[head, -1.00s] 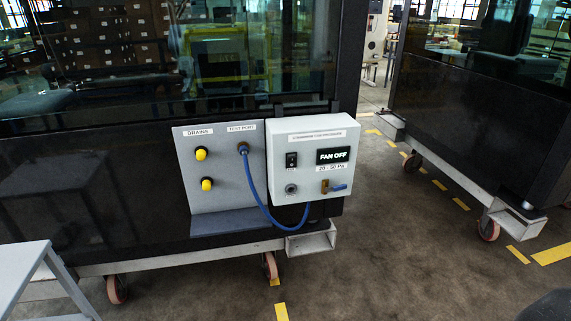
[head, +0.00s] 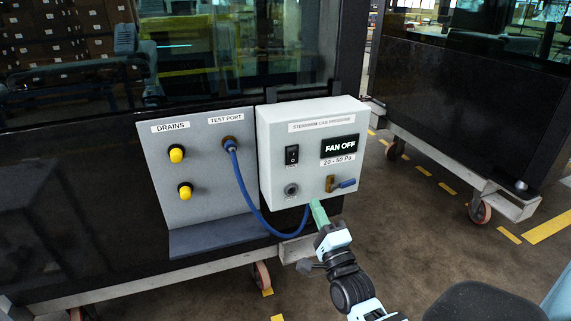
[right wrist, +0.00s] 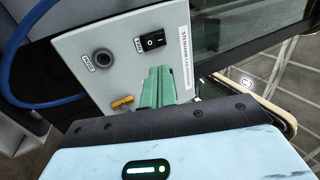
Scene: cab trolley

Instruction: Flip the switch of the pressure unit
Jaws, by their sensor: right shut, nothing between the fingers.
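The pressure unit (head: 300,128) is a pale grey box on the dark cab panel. The display (head: 340,146) reads FAN OFF. My right gripper (head: 318,210), with green fingers, is just below the unit's lower edge in the head view, shut and empty. In the right wrist view its fingers (right wrist: 157,80) point toward the unit's face, below the switch. Whether they touch the box I cannot tell. My left gripper is not in view.
A blue hose (head: 250,197) runs from the test port (head: 229,142) to the unit's underside. Yellow drain caps (head: 176,154) are on the left panel.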

